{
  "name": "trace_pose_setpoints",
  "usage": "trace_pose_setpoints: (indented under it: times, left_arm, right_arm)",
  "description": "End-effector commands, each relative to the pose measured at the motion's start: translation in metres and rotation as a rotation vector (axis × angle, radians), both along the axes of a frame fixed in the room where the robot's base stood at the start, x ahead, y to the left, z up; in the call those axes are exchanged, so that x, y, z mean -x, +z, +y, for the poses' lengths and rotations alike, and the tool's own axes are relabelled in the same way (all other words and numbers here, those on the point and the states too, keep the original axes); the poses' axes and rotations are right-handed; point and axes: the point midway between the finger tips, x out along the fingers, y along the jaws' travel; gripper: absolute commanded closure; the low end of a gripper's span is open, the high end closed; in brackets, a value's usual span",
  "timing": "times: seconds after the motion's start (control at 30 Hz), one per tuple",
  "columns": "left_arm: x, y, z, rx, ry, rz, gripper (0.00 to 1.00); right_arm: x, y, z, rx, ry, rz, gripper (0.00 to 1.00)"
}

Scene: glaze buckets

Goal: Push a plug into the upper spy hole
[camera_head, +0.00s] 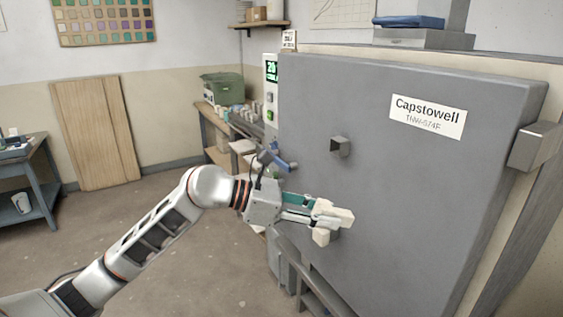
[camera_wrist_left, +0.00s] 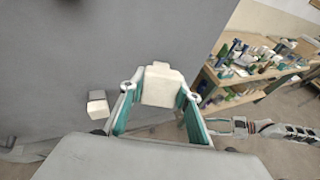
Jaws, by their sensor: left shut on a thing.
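My left gripper (camera_head: 313,212) is shut on a cream plug (camera_head: 338,214) in front of the grey kiln door (camera_head: 410,200). In the left wrist view, the plug (camera_wrist_left: 160,84) sits between the two teal fingers of the gripper (camera_wrist_left: 160,92), its narrower end pointing away from me. The grey housing of the upper spy hole (camera_head: 340,146) sticks out of the door above the gripper; its opening is not clearly seen. A second cream block (camera_head: 321,237) shows just below the held plug, and also left of it in the wrist view (camera_wrist_left: 97,106).
A grey latch block (camera_head: 535,147) stands at the door's right edge. A control panel (camera_head: 271,90) and a bench with a green bin (camera_head: 222,88) are at the door's left. The wrist view shows a cluttered shelf (camera_wrist_left: 250,80) at right. The floor at left is open.

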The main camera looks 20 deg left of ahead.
Motion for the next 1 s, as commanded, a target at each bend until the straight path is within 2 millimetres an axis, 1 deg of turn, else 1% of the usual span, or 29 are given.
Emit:
trace_pose_setpoints:
  times: [0.03, 0.1, 0.2, 0.3, 0.4, 0.5, 0.57, 0.67, 1.0]
  left_arm:
    - [-0.005, 0.016, 0.013, 0.063, 0.095, -0.038, 0.95]
    - [-0.016, 0.040, 0.037, 0.130, 0.211, -0.090, 0.95]
    - [-0.026, 0.065, 0.067, 0.192, 0.316, -0.147, 0.95]
    - [-0.031, 0.081, 0.091, 0.227, 0.375, -0.185, 0.95]
    - [-0.033, 0.089, 0.105, 0.246, 0.405, -0.204, 0.95]
    - [-0.035, 0.093, 0.109, 0.255, 0.416, -0.214, 0.95]
    - [-0.036, 0.093, 0.109, 0.256, 0.416, -0.215, 0.95]
    - [-0.041, 0.094, 0.105, 0.258, 0.416, -0.215, 0.95]
    - [-0.065, 0.094, 0.086, 0.257, 0.415, -0.214, 0.95]
  right_arm:
    - [0.000, -0.001, 0.000, 0.000, 0.000, 0.001, 0.60]
    - [0.000, -0.002, 0.000, 0.000, 0.000, 0.001, 0.60]
    - [0.001, -0.003, 0.000, 0.001, 0.000, 0.002, 0.60]
    - [0.001, -0.003, 0.000, 0.001, 0.000, 0.002, 0.60]
    - [0.001, -0.003, 0.000, 0.001, 0.000, 0.002, 0.60]
    - [0.001, -0.003, 0.000, 0.001, 0.000, 0.002, 0.60]
    - [0.001, -0.003, 0.000, 0.001, 0.000, 0.002, 0.60]
    - [0.000, -0.001, 0.000, 0.001, 0.000, 0.002, 0.60]
    - [0.000, 0.002, -0.001, 0.001, -0.001, 0.000, 0.60]
